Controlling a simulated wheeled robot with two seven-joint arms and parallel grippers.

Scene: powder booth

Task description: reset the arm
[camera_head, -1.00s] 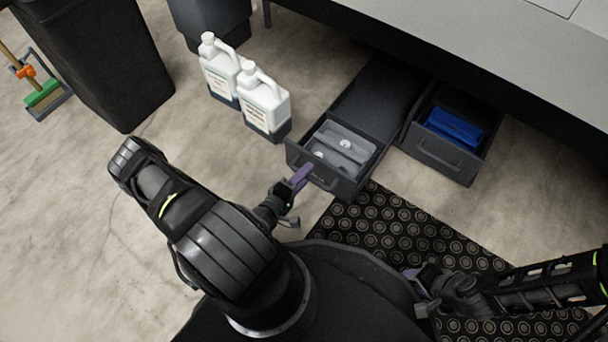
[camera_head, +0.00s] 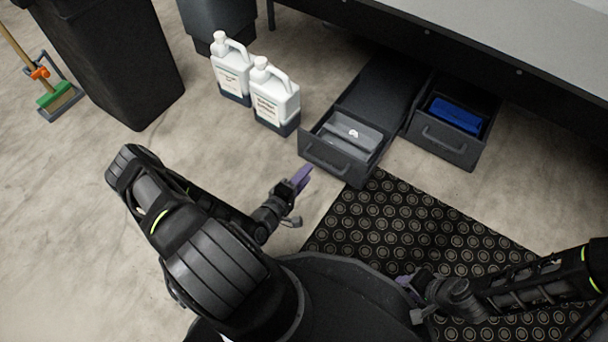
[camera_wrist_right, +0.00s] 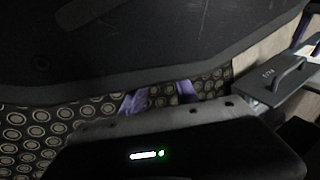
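My left arm comes in from the left, and its gripper (camera_head: 299,180) has purple fingertips just in front of the open left drawer (camera_head: 329,162). A gap shows between the fingertips and the drawer front; whether they are parted I cannot tell. My right gripper (camera_head: 408,286) is low over the patterned mat, beside my dark base. In the right wrist view its two purple fingers (camera_wrist_right: 161,97) stand apart with nothing between them, only mat behind.
The left drawer holds grey items (camera_head: 348,136). The open right drawer (camera_head: 446,146) holds a blue item (camera_head: 456,115). Two white jugs (camera_head: 232,72) (camera_head: 274,102) stand on the floor left of the drawers. A black bin (camera_head: 112,65) and a green brush (camera_head: 55,96) are farther left. The mat (camera_head: 410,220) is clear.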

